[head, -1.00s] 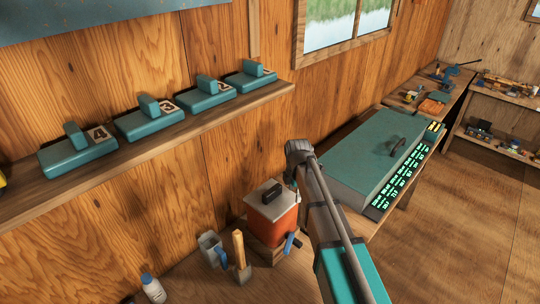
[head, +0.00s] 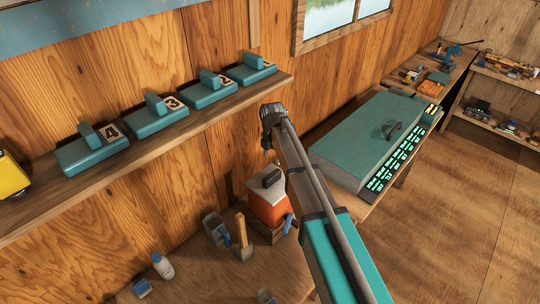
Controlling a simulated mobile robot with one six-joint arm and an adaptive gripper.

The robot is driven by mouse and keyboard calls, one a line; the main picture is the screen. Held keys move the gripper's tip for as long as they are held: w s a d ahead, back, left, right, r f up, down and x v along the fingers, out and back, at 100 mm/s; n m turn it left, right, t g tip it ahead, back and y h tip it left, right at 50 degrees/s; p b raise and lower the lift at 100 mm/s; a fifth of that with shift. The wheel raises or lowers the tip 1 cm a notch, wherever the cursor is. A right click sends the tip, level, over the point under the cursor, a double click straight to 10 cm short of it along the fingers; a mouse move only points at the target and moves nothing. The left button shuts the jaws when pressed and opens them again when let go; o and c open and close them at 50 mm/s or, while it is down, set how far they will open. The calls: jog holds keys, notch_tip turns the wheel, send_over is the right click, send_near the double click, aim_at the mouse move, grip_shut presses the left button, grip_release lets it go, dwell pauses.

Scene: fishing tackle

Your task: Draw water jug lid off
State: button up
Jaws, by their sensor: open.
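The water jug (head: 266,211) is an orange box-shaped container on a wooden block on the low bench, below the shelf. Its light grey lid (head: 258,190) with a dark handle (head: 271,177) sits on top. A blue tap (head: 288,224) shows at the jug's right side. My gripper (head: 267,146) is open and empty, above the lid and apart from it. My arm hides part of the jug's right side.
A wall shelf (head: 205,119) with several numbered teal boxes runs close to my gripper's left. A large teal chest (head: 360,140) stands to the right. A scoop (head: 214,226), a wooden-handled tool (head: 242,238) and a white bottle (head: 162,266) stand on the bench.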

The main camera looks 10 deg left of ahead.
aim_at(272, 174)
jog(key=shift+f, duration=0.2)
notch_tip(272, 174, down, 12)
jog(key=b, duration=1.2)
jog(key=shift+r, duration=0.2)
jog(key=shift+c, duration=0.3)
grip_shut()
